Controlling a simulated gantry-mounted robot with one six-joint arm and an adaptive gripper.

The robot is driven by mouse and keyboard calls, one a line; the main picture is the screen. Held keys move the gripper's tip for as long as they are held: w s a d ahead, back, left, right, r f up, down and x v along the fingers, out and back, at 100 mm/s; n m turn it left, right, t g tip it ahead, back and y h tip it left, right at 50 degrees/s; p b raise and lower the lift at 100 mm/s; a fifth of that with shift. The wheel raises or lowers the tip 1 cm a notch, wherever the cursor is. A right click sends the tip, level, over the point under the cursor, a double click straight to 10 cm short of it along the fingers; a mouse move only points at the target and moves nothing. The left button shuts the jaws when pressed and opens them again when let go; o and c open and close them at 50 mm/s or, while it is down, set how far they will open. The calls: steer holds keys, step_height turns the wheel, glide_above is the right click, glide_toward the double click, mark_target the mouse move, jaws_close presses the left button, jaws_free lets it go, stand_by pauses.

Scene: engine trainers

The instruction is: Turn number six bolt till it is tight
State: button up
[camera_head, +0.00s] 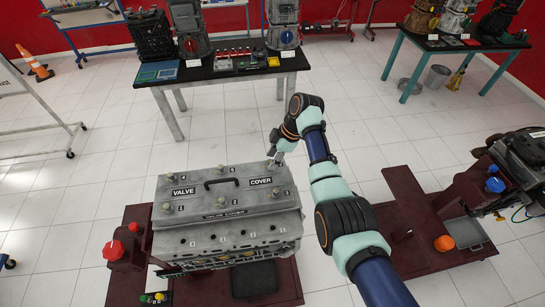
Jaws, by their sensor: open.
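The grey valve cover (200,212) sits on top of the engine block (225,240) and is marked VALVE COVER, with a black handle in its middle. Numbered bolts stand along its near and far edges, among them bolt 3 (277,193) at the near right and bolt 5 (221,169) at the far middle. My gripper (273,158) is at the far right corner of the cover, where bolt six belongs by the numbering. The gripper is open. It largely hides that bolt, and I cannot tell whether they touch.
The engine rests on a dark red stand (290,283). Another red stand (425,245) with an orange knob (444,243) and a second engine (520,160) is at right. A table (205,72) with engines and small parts stands behind. White floor lies between.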

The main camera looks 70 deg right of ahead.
steer(key=shift+f, duration=0.15)
jaws_close()
steer(key=shift+p, duration=0.3)
